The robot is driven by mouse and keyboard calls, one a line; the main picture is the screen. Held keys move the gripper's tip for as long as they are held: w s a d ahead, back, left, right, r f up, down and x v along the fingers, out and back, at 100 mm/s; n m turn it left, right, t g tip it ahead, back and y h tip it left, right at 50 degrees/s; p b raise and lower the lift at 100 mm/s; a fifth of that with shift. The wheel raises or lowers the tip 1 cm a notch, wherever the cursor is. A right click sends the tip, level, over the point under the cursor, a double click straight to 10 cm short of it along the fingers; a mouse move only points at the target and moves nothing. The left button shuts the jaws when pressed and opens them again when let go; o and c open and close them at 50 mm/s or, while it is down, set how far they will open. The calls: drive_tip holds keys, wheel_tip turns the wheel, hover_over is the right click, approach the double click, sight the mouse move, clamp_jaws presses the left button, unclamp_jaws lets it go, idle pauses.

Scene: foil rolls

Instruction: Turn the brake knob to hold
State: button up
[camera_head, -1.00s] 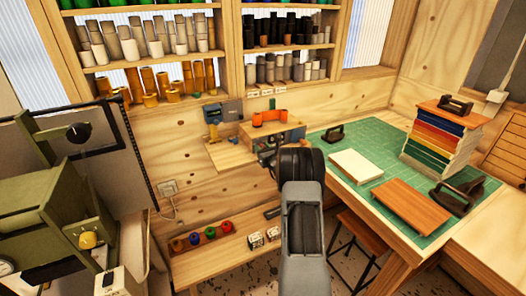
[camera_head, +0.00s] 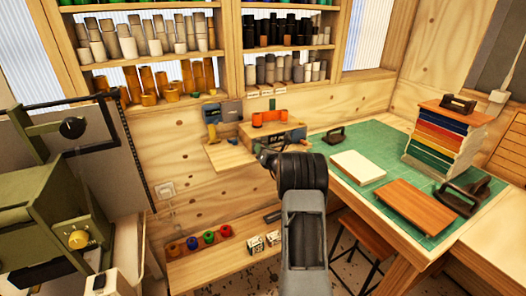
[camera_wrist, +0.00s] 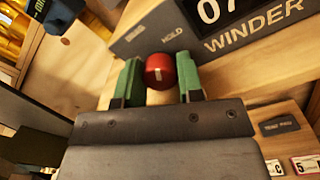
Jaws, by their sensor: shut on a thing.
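The brake knob (camera_wrist: 160,71) is small and red with a short white mark on its face. In the wrist view it sits between the two green fingers of my gripper (camera_wrist: 159,80), which is shut on it. A dark plate (camera_wrist: 155,30) behind the knob bears the word HOLD and a second label too small to read surely. The WINDER sign (camera_wrist: 255,30) with a number display is at upper right. In the head view my arm's dark wrist hides the knob, in front of the wooden winder stand (camera_head: 262,132) with an orange roll on it.
A green cutting mat (camera_head: 345,140) on the right table holds boards and a colourful stack (camera_head: 445,140). An olive machine (camera_head: 45,205) with a yellow knob stands at left. A low shelf (camera_head: 225,262) carries coloured rolls. A stool (camera_head: 365,240) is under the table.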

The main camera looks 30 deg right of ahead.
drive_tip(key=o, duration=0.9)
drive_tip(key=n+p, duration=0.1)
drive_tip(key=n, duration=0.1)
drive_tip(key=n+p, duration=0.2)
drive_tip(key=shift+r, duration=0.3)
drive_tip(key=shift+s+n+p, duration=0.1)
drive_tip(key=shift+n+p, duration=1.1)
drive_tip(key=shift+p, duration=0.05)
drive_tip(key=s+a+b, duration=0.2)
drive_tip(key=s+b, duration=0.3)
drive_tip(key=s, duration=0.9)
drive_tip(key=shift+s+a+n+g+y+b, duration=0.7)
drive_tip(key=shift+a+n+g+y, duration=1.1)
drive_tip(key=shift+a+n, duration=2.1)
drive_tip(key=shift+s+a+n+g+y+b, duration=0.2)
drive_tip(key=shift+s+a+n+g+y, duration=1.45)
drive_tip(key=shift+a, duration=3.55)
drive_tip(key=shift+s+a+n+g+y+b, duration=0.45)
drive_tip(key=shift+a+n+g+y, duration=1.4)
drive_tip(key=shift+a+n, duration=2.5)
